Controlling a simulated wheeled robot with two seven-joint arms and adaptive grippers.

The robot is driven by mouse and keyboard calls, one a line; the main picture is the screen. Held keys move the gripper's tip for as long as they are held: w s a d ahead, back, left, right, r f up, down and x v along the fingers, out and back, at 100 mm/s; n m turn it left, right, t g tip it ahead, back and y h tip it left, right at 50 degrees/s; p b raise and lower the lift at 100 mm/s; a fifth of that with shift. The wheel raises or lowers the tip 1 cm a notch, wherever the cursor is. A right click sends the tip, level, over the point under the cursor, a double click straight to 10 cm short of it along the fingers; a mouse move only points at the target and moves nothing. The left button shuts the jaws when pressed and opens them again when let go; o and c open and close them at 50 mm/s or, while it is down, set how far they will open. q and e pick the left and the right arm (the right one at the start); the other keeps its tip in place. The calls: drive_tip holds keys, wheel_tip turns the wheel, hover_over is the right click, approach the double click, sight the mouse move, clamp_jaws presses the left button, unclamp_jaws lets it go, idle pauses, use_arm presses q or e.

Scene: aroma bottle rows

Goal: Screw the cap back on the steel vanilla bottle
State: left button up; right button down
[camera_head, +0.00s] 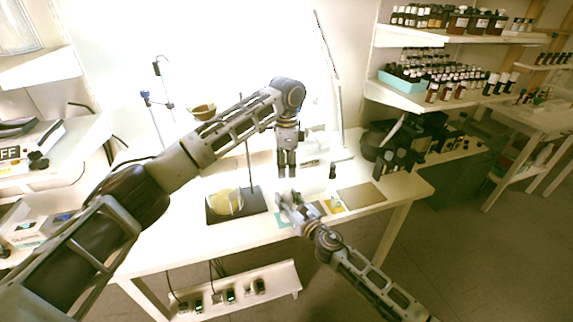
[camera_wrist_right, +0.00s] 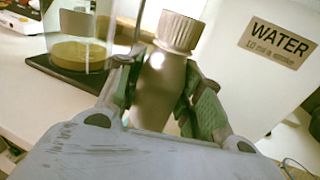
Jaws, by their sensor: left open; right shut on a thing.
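In the right wrist view, a metallic grey-brown bottle (camera_wrist_right: 158,92) stands tilted between the fingers of my right gripper (camera_wrist_right: 165,95), which is shut on its body. A ribbed, pale cap (camera_wrist_right: 179,32) sits at the bottle's mouth; how tightly it is screwed on cannot be told. No label shows on the bottle, so I cannot read its name. In the head view my right gripper (camera_head: 284,200) is low over the table's middle; the bottle is too small to make out there. My left gripper (camera_head: 287,172) points down, open and empty, just above the right one.
A glass vessel with yellow contents (camera_head: 226,203) stands on a dark plate (camera_head: 252,208) left of my right gripper. A white container labelled WATER (camera_wrist_right: 262,60) is close behind the bottle. A brown board (camera_head: 362,195) lies to the right. Shelves of bottles (camera_head: 455,22) are at back right.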

sight(287, 186)
use_arm(q)
drive_tip(key=n, duration=0.5)
drive_tip(key=shift+d, duration=0.1)
drive_tip(key=n, duration=0.6)
idle(0.3)
drive_tip(key=shift+f, duration=0.15)
drive_tip(key=shift+f, duration=3.9)
clamp_jaws()
